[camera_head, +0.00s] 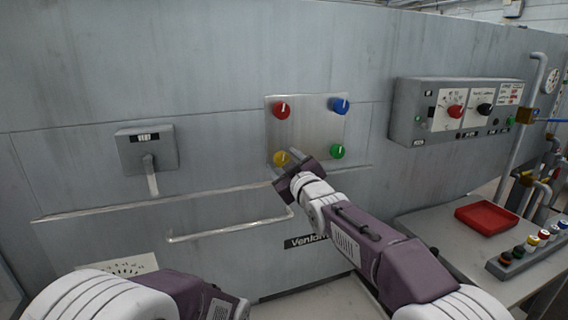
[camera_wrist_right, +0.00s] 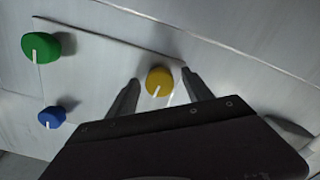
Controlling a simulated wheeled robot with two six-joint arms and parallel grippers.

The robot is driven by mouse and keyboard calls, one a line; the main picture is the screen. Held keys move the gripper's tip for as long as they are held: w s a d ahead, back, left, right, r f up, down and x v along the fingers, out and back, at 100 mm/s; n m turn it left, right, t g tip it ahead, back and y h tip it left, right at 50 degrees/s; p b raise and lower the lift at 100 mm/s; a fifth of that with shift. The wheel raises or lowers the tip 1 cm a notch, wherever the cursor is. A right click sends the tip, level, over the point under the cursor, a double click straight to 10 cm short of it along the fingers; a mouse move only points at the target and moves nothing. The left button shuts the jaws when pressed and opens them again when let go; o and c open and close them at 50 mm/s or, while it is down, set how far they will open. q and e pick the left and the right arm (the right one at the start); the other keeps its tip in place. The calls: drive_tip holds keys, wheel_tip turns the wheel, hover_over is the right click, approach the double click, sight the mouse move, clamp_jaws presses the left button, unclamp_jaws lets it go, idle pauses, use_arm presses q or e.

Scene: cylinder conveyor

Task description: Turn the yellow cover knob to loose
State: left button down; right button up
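The yellow knob (camera_head: 281,158) sits at the lower left of a square metal cover plate (camera_head: 308,125), partly hidden by my right gripper in the head view. In the right wrist view the yellow knob (camera_wrist_right: 159,81) shows its white mark pointing down and slightly left. My right gripper (camera_head: 285,164) is open, with one finger on each side of the yellow knob; it also shows in the right wrist view (camera_wrist_right: 158,85). Gaps show between the fingers and the knob. My left arm (camera_head: 150,297) shows at the bottom left; its fingers are out of view.
The plate also has a red knob (camera_head: 281,110), a blue knob (camera_head: 339,105) and a green knob (camera_head: 337,151). A handrail (camera_head: 230,229) runs below. A lever box (camera_head: 147,148) is left, a control box (camera_head: 455,108) right. A red tray (camera_head: 486,217) lies on the right bench.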

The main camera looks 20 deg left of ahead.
drive_tip(key=b+v, duration=0.1)
drive_tip(key=v, duration=0.8)
drive_tip(key=shift+b, duration=0.3)
